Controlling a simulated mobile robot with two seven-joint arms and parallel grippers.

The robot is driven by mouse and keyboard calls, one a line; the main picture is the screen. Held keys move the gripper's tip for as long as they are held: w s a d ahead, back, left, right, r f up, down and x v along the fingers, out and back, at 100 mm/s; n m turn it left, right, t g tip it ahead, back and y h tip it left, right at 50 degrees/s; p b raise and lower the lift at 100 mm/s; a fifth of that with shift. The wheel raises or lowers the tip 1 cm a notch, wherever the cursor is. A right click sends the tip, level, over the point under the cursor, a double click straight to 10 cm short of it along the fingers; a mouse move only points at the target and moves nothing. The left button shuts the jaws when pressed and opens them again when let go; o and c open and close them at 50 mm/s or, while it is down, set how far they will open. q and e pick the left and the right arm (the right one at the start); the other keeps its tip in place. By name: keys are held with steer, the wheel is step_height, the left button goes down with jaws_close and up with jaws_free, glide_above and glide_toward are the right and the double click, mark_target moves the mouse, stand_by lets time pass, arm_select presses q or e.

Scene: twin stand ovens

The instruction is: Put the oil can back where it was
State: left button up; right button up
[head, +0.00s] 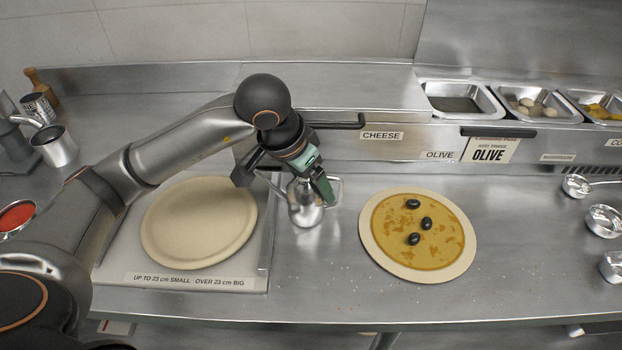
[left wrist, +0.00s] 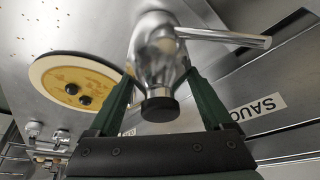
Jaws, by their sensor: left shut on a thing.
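The oil can (head: 305,207) is a shiny metal can with a thin spout. It is between the board on the left and the pizza on the right, over the steel counter. My left gripper (head: 288,186) has its green fingers shut on it from above. In the left wrist view the oil can (left wrist: 158,55) is between the two green fingers, its dark cap towards the palm and its spout pointing right. I cannot tell whether its base touches the counter. My right gripper is in neither view.
A round dough base (head: 198,222) lies on the sizing board (head: 190,281) at left. A pizza (head: 415,232) with three olives is right of the can. Topping trays (head: 462,103) are at the back right; metal cups (head: 603,220) stand at the right edge.

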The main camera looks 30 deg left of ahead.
mark_target(292, 198)
arm_select(q)
steer(key=shift+f, duration=0.1)
steer(key=o, duration=1.3)
steer(key=shift+r, duration=0.3)
steer(key=v, duration=1.1)
steer(key=shift+s+a+r+p, duration=0.1)
steer(key=shift+s+r+p, duration=0.05)
steer(key=shift+r+p, duration=0.2)
